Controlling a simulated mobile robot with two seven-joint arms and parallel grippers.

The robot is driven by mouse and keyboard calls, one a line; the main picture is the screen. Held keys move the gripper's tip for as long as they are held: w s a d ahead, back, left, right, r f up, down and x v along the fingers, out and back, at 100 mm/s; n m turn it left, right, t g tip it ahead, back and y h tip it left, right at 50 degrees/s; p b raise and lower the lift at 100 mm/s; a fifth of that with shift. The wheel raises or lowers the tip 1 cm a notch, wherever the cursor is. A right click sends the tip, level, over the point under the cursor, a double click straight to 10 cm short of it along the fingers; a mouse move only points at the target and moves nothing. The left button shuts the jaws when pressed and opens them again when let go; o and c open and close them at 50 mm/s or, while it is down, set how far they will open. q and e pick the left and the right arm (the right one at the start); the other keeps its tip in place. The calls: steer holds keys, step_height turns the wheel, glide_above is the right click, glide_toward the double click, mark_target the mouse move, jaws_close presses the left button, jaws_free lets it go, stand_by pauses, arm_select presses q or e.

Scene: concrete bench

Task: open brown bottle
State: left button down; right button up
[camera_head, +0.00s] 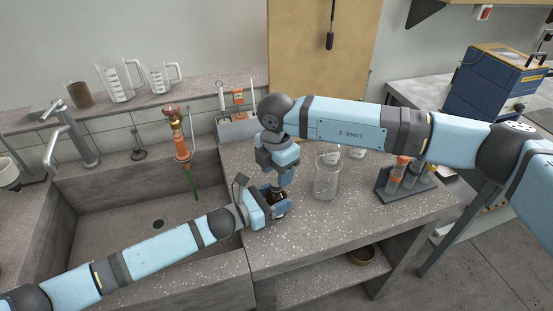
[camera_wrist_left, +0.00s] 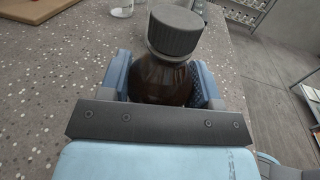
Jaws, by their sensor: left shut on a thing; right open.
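The brown bottle (camera_wrist_left: 162,82) stands upright in the left wrist view with a dark grey ribbed cap (camera_wrist_left: 176,30) on its neck. My left gripper (camera_wrist_left: 162,84) is shut on the bottle's body, one blue finger on each side. In the head view the bottle (camera_head: 279,200) is small and mostly hidden by both grippers, near the bench edge beside the sink. My right gripper (camera_head: 280,184) is open and points down just above the bottle. The head view does not show clearly whether it touches the cap, and it is out of the left wrist view.
A glass beaker (camera_head: 326,178) stands just right of the grippers. A tube rack (camera_head: 410,183) with orange-capped tubes is further right, partly under my right arm. The sink (camera_head: 150,215) lies left. A white-and-grey holder (camera_head: 238,127) stands behind. Bench space in front of the beaker is clear.

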mark_target(276, 185)
steer(key=shift+f, duration=1.55)
steer(key=shift+c, duration=0.3)
